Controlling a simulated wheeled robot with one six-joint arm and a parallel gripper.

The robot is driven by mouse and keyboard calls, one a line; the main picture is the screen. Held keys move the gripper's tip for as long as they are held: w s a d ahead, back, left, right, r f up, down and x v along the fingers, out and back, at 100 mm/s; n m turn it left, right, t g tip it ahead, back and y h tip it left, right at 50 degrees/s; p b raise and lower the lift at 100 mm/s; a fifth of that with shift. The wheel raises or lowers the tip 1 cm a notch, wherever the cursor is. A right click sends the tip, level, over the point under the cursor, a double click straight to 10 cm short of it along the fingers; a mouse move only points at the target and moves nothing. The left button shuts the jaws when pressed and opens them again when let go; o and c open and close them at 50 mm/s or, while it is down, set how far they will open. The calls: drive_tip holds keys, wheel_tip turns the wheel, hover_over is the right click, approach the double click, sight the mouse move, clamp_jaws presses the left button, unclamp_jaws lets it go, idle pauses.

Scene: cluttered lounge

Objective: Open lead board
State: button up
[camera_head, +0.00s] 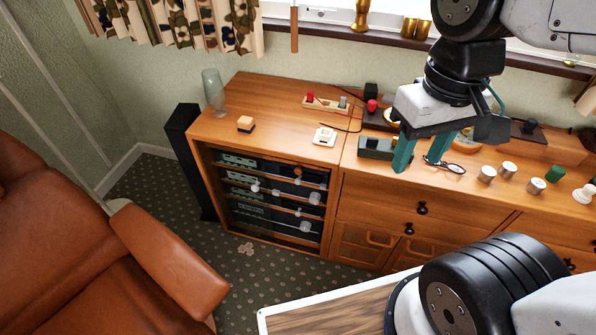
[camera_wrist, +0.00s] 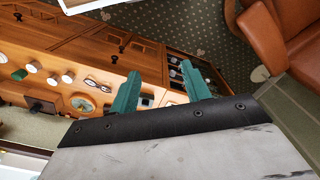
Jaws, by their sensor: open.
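A long wooden sideboard (camera_head: 375,190) stands along the wall; I cannot tell which part of it is the lead board. At its left end, a dark glazed compartment (camera_head: 275,200) holds several shelves of equipment.
Small items crowd the top: white-topped pots (camera_head: 487,173), spectacles (camera_head: 445,165), a grey box (camera_head: 376,148), a glass vase (camera_head: 213,90). A brown leather armchair (camera_head: 90,240) stands at left.

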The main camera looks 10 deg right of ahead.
drive_tip(key=w+a+f+n+g+h, duration=0.1)
drive_tip(key=w+f+n+g+h, duration=0.15)
drive_tip(key=f, duration=0.25)
drive_tip(key=n+t+h, duration=0.7)
drive_tip(key=n+t, duration=1.1)
drive_tip(key=n, duration=0.9)
approach(297, 173)
drive_tip(key=shift+y, duration=0.25)
drive_tip(key=x, duration=0.8)
drive_tip(key=shift+w+d+r, duration=0.15)
drive_tip(key=shift+d+r, duration=0.05)
drive_tip(key=shift+d, duration=0.1)
clamp_jaws()
drive_tip(key=shift+a, duration=0.1)
